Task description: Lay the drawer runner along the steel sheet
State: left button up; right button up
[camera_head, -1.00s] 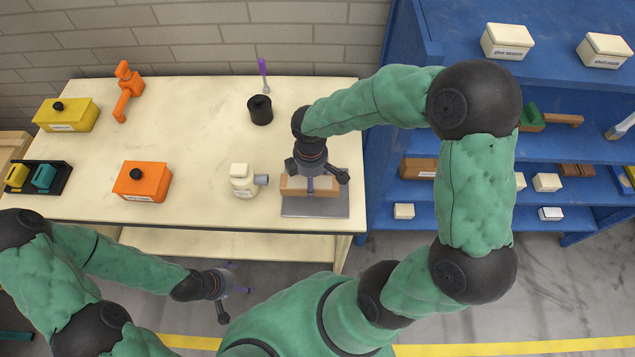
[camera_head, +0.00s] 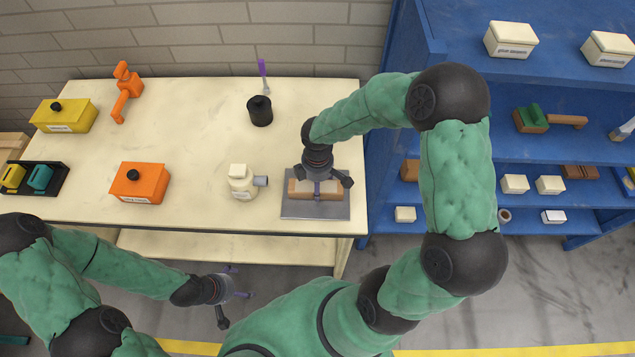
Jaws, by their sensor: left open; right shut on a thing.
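The steel sheet (camera_head: 316,212) is a flat grey plate on the front right of the cream table. The drawer runner (camera_head: 299,192) is a brown bar lying crosswise over the sheet, within its left and right edges. My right gripper (camera_head: 318,187) points down from above, shut on the runner, and hides its middle. I cannot tell whether the runner touches the sheet. My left gripper (camera_head: 236,284) is open and empty, low in front of the table, away from the sheet.
A cream pump-like part (camera_head: 241,182) stands just left of the sheet. An orange box (camera_head: 140,183) and yellow box (camera_head: 64,116) are further left. A blue shelf (camera_head: 395,150) adjoins on the right. The table's middle is clear.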

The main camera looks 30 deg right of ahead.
jog(key=shift+f, duration=0.15)
jog(key=o, duration=1.3)
jog(key=shift+r, duration=0.3)
notch_tip(320, 180, up, 12)
jog(key=p, duration=0.3)
jog(key=shift+f, duration=0.15)
